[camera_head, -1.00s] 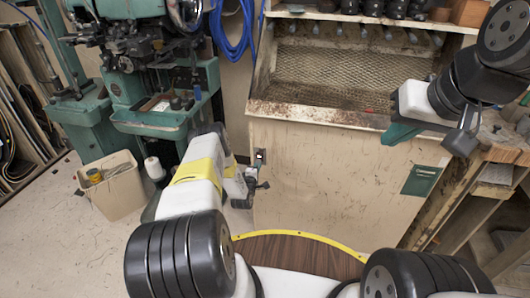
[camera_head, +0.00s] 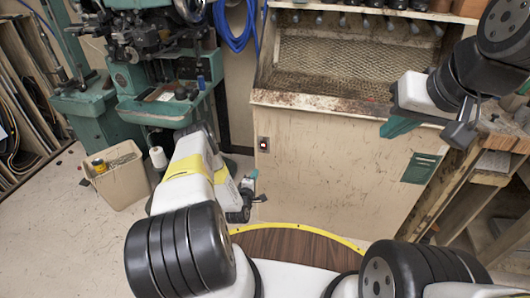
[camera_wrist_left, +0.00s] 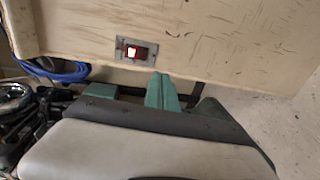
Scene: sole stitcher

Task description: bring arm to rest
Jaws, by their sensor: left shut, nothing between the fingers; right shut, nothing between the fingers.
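My left arm reaches down and forward in the head view. Its left gripper (camera_head: 253,174), with small teal fingertips, hangs low in front of the pale cabinet, below the switch. In the left wrist view the teal fingers (camera_wrist_left: 163,90) are together, with nothing between them. My right arm comes in at the upper right. Its right gripper (camera_head: 398,127), with teal fingers, is shut and empty in front of the cabinet's right part. Its fingertips are partly hidden by the white gripper body.
A pale cabinet (camera_head: 325,185) with a mesh-backed bay stands ahead; its switch (camera_wrist_left: 135,52) glows red. A green machine (camera_head: 165,100) stands at left, with a bin (camera_head: 118,178) on the floor. A wooden bench (camera_head: 500,165) is at right.

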